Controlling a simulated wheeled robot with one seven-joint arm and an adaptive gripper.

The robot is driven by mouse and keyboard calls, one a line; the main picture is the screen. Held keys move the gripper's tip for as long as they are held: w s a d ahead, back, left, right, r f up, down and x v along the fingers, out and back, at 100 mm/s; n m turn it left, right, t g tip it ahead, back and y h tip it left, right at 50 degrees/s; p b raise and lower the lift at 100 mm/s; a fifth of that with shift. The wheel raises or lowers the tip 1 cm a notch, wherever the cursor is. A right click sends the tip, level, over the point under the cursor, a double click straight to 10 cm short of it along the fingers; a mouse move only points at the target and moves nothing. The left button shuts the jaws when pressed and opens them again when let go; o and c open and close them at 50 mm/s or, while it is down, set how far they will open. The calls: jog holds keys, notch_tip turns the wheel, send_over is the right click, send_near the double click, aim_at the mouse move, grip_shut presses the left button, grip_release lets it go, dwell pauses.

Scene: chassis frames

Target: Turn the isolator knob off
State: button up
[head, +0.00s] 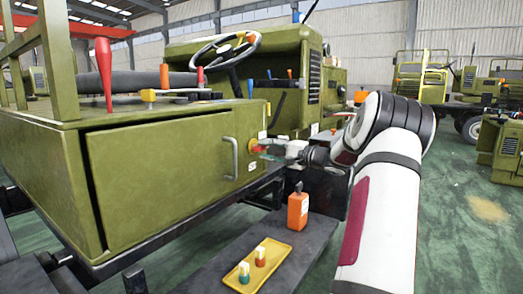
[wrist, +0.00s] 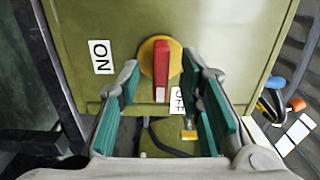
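The isolator knob is a red bar handle on a round yellow base (wrist: 148,57), on the green panel. In the wrist view the red handle (wrist: 161,66) stands upright in the picture, its white-marked end down. An ON label (wrist: 102,57) is left of the base. An OFF label (wrist: 177,101) is just right of the white end, partly hidden. My gripper (wrist: 166,75) is open, with one teal-padded finger on each side of the handle and gaps between. In the head view the knob (head: 257,149) is small at the box's corner, with my gripper (head: 272,153) in front.
A grab handle (head: 233,158) is on the green box door (head: 160,175) left of the knob. Below are a dark bench, an orange bottle (head: 298,210) and a yellow tray (head: 244,280) with small items. Levers and a steering wheel (head: 225,50) are above. Open green floor is at right.

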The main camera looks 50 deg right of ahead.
jog(key=s, duration=0.9)
jog(key=shift+d, duration=0.35)
